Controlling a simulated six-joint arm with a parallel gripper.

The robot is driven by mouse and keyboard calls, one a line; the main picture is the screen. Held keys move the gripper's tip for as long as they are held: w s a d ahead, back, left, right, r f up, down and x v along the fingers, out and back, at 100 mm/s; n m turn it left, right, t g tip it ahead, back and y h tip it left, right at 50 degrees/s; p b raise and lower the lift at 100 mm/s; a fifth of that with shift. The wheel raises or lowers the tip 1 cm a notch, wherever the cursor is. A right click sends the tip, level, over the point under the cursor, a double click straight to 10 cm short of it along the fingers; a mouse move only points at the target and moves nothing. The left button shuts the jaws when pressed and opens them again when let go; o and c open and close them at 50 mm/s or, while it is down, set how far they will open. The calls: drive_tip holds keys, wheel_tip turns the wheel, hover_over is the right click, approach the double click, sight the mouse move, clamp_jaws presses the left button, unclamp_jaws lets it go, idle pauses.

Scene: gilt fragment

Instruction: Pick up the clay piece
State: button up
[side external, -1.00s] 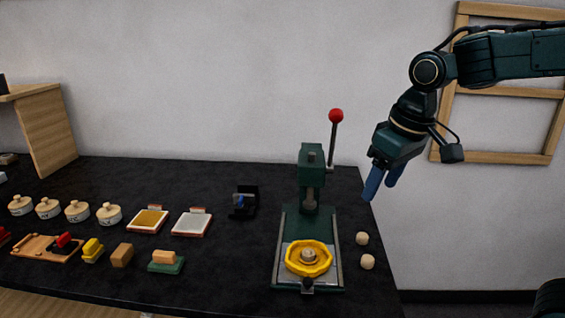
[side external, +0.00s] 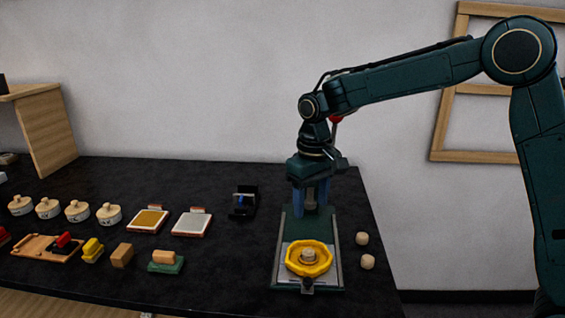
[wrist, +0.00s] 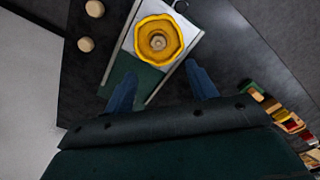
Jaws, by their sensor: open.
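A small beige clay-like piece (side external: 308,255) sits in the middle of a yellow scalloped ring (side external: 290,262) on the light plate of the green press (side external: 283,240). In the wrist view the piece (wrist: 158,42) shows inside the ring (wrist: 144,32). Two more beige lumps, one (side external: 362,238) behind the other (side external: 368,262), lie on the table right of the press. My gripper (side external: 310,210) is open and empty, pointing down over the back part of the press, behind and above the ring. It hides part of the press column. The fingers touch no clay.
The press lever's red knob (side external: 336,119) is partly hidden by my arm. A small black stand (side external: 243,203), two framed pads, lidded pots and stamps stand to the left on the black table (side external: 215,265). The table's right edge is close to the lumps.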

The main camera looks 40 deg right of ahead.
drive_tip(key=shift+f, duration=0.1)
hover_over(309, 251)
drive_tip(key=f, duration=0.8)
drive_tip(key=shift+s+a+f, duration=0.1)
drive_tip(key=shift+s+a, duration=0.1)
drive_tip(key=shift+a, duration=0.05)
drive_tip(key=shift+f, duration=0.15)
drive_tip(key=shift+f, duration=0.1)
drive_tip(key=shift+w+d+f, duration=0.1)
drive_tip(key=shift+f, duration=1.15)
drive_tip(key=shift+w+d+f, duration=0.1)
drive_tip(key=shift+f, duration=1.15)
drive_tip(key=shift+c, duration=0.3)
drive_tip(key=c, duration=1)
